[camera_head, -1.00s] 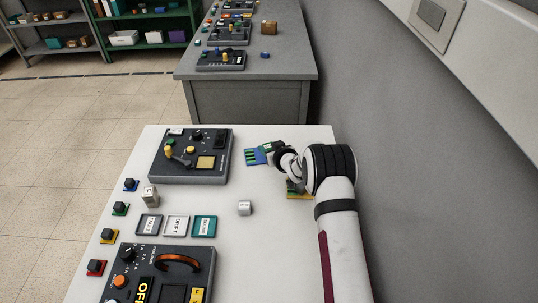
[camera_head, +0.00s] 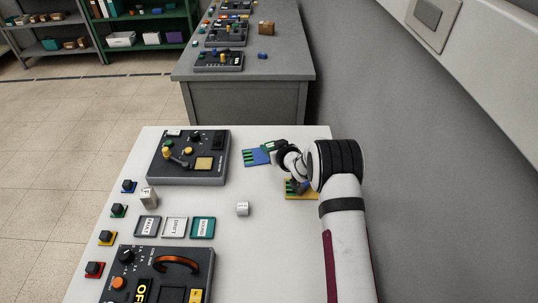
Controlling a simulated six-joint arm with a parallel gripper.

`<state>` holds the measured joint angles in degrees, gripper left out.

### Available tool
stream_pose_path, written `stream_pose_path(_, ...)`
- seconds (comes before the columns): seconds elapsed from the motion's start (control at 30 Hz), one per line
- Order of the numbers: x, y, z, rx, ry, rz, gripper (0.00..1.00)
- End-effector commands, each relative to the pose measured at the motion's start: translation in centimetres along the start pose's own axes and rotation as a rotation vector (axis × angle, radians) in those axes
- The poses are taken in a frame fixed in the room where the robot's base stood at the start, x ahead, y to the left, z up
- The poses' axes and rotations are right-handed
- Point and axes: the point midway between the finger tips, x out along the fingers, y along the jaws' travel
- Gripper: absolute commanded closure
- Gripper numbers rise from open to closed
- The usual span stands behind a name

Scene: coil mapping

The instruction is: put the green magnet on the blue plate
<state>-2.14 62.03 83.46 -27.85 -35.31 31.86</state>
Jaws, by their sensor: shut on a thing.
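The blue plate (camera_head: 263,157) lies on the white table near its far right part, with green stripes on its left side. My gripper (camera_head: 277,148) is at the plate's right edge, low over it. It is shut on a small dark green thing, which looks like the green magnet. The wrist hides most of it, and I cannot tell whether it touches the plate.
A yellow plate (camera_head: 301,196) with a dark thing on it lies close below my wrist. A dark control panel (camera_head: 213,176) stands left of the blue plate.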

Motion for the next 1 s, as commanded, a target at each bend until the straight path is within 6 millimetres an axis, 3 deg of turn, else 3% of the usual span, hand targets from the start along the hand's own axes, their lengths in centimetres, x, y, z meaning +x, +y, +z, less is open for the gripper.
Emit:
stream_pose_path(0.1,1.3,-0.9,0.4,0.0,0.002,0.0,1.0)
stream_pose_path(0.3,3.1,-1.0,3.5,0.0,0.0,0.0,1.0)
stream_pose_path(0.67,3.3,-1.0,4.0,0.0,0.001,0.0,1.0)
stream_pose_path(0.7,3.3,-1.0,4.0,0.0,0.0,0.0,0.5)
stream_pose_path(0.83,3.3,-1.0,4.0,0.0,0.0,0.0,0.27)
stream_pose_path(1.0,3.3,-1.0,4.0,0.0,0.0,0.0,0.25)
